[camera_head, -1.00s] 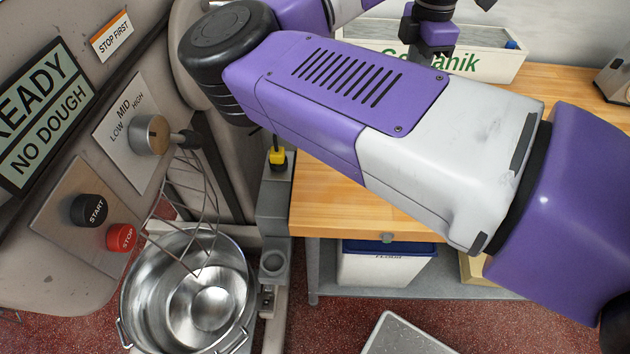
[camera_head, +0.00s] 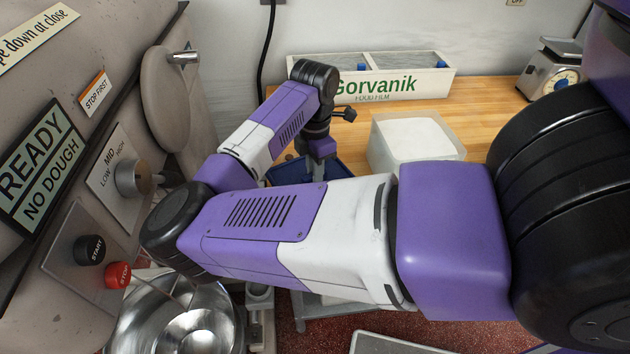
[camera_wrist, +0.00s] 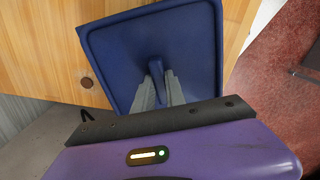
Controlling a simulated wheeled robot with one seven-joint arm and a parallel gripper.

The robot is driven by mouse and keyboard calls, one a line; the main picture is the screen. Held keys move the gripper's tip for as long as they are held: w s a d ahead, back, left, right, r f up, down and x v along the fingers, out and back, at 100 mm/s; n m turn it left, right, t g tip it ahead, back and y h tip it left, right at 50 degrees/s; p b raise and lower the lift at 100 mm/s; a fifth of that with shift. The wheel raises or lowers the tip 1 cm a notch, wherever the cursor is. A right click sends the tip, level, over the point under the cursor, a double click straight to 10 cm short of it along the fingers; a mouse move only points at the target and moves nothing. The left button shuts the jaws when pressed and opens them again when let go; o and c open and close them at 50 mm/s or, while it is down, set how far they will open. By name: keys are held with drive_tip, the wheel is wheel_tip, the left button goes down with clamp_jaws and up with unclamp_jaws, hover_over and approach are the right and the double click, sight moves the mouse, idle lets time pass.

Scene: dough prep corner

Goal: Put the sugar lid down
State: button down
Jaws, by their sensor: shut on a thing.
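A square dark blue lid (camera_wrist: 120,50) with a raised rim and a central handle fills the upper middle of the wrist view. My gripper (camera_wrist: 159,92) is shut on the lid's handle. In the head view the lid (camera_head: 335,176) shows as a dark blue patch below my gripper (camera_head: 318,166), at the left part of the table. My arm hides much of it there. An open clear-walled bin (camera_head: 415,140) with white contents stands to the right of the lid. I cannot tell whether the lid touches the wooden table.
The wooden table (camera_head: 480,125) has bare room behind the open bin. A Gorvanik film box (camera_head: 440,87) stands at the back, and a scale (camera_head: 552,72) at the right. The mixer with its steel bowl (camera_head: 190,325) is at the left.

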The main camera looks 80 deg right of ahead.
drive_tip(key=shift+f+p, duration=0.35)
drive_tip(key=shift+f, duration=1.8)
drive_tip(key=shift+f, duration=0.2)
drive_tip(key=c, duration=1.4)
unclamp_jaws()
drive_tip(key=shift+s+r, duration=0.1)
